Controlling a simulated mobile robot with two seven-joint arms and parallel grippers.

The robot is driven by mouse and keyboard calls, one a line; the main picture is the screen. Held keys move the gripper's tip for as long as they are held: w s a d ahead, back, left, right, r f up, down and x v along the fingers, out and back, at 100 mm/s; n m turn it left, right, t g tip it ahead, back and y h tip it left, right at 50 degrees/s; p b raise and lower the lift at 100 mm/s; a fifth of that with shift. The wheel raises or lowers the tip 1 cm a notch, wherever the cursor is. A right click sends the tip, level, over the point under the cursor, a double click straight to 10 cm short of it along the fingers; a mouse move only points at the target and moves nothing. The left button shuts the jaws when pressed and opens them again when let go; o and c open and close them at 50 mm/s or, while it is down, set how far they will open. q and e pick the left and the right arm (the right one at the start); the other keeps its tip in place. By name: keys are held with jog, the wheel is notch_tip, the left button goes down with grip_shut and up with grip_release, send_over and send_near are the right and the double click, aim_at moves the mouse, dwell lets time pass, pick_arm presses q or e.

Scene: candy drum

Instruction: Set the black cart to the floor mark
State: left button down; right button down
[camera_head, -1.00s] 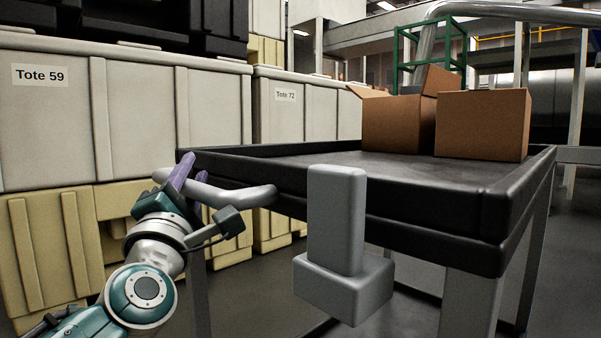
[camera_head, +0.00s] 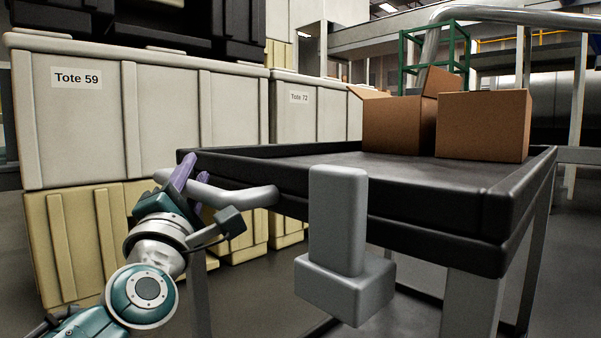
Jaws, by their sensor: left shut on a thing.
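The black cart (camera_head: 430,226) fills the middle and right of the head view, with a flat tray top, raised rim and grey legs. Its grey handle bar (camera_head: 258,196) sticks out at the left of the near side. My left gripper (camera_head: 188,184), with purple fingers, is shut on this handle. My right gripper is not in view. I see no floor mark in this view.
Two brown cardboard boxes (camera_head: 483,125) stand on the cart's far part. A grey block-like piece (camera_head: 338,225) stands before the cart's near edge. Stacked totes, with Tote 59 (camera_head: 95,125) and Tote 72 (camera_head: 325,115), line the left. A green frame (camera_head: 405,65) stands behind.

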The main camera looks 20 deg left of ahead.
pick_arm(q)
jog(key=shift+s+a+r, duration=0.1)
jog(key=shift+r, duration=0.15)
jog(key=c, duration=1)
grip_release()
jog(key=shift+o, duration=0.4)
jog(key=shift+s+f, duration=0.15)
jog(key=shift+s+f, duration=0.1)
jog(key=shift+f, duration=0.05)
jog(key=p+v, duration=0.1)
jog(key=v, duration=0.8)
jog(key=shift+s+d, duration=0.2)
jog(key=shift+s, duration=0.05)
jog(key=shift+f, duration=0.1)
